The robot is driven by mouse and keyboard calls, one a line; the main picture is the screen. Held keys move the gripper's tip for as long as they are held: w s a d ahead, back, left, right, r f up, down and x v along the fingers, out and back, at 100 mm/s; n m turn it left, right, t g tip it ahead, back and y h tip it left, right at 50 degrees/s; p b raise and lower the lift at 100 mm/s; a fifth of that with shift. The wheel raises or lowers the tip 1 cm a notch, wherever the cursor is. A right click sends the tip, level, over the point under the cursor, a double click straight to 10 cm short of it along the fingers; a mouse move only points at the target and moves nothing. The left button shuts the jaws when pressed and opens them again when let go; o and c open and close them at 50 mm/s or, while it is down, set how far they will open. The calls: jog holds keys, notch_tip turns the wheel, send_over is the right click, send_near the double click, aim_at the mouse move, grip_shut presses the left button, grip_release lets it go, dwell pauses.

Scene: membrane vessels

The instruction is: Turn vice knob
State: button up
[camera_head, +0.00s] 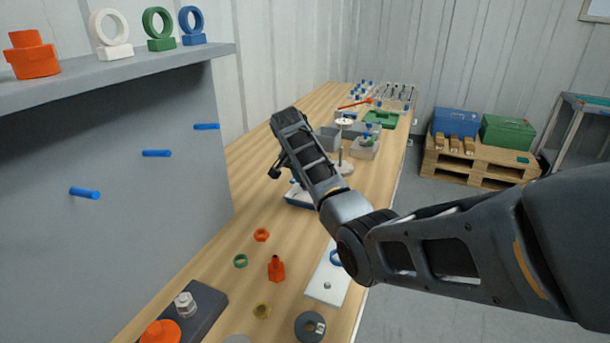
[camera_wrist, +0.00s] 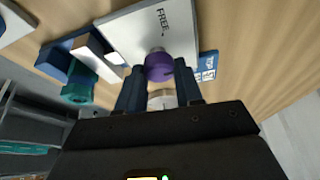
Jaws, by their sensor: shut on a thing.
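In the wrist view, a purple knob (camera_wrist: 158,66) stands at the edge of a pale plate (camera_wrist: 170,28) marked "FREE". My gripper (camera_wrist: 157,74) is shut on the purple knob, with one dark finger on each side. A whitish round part (camera_wrist: 161,99) shows between the fingers, closer to the camera. To the left is a blue vice-like block (camera_wrist: 60,60) with a pale piece and a teal knob (camera_wrist: 77,93), apart from my fingers. In the head view my arm reaches over the bench, and the fingers and the held knob cannot be made out.
The long wooden bench (camera_head: 228,275) carries an orange bottle-shaped part (camera_head: 276,268), several rings and a white plate (camera_head: 326,285) near the front. Grey bins (camera_head: 362,146) and a green tray (camera_head: 381,119) stand farther back. A grey panel (camera_head: 150,190) with blue pegs rises at the left.

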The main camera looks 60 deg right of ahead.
jog(key=m+g+b, duration=0.1)
jog(key=m, duration=0.2)
jog(key=shift+w+f+m, duration=0.1)
jog(key=shift+w+m, duration=0.05)
jog(key=shift+m, duration=0.25)
jog(key=m+g+b, duration=0.1)
jog(key=m+b, duration=0.1)
jog(key=shift+m+y, duration=0.3)
jog(key=m+g+b, duration=0.1)
jog(key=m+b, duration=0.1)
jog(key=m+y+b, duration=0.1)
jog(key=m+b, duration=0.1)
jog(key=shift+d+m+g, duration=0.1)
jog(key=shift+m+g, duration=0.3)
jog(key=shift+m+y+b, duration=0.5)
jog(key=shift+m+b, duration=0.2)
jog(key=shift+b, duration=0.1)
jog(key=o, duration=1)
jog(key=shift+o, duration=0.2)
jog(key=shift+r, duration=0.2)
jog(key=v, duration=0.7)
jog(key=shift+w+r, duration=0.2)
jog(key=shift+r, duration=0.1)
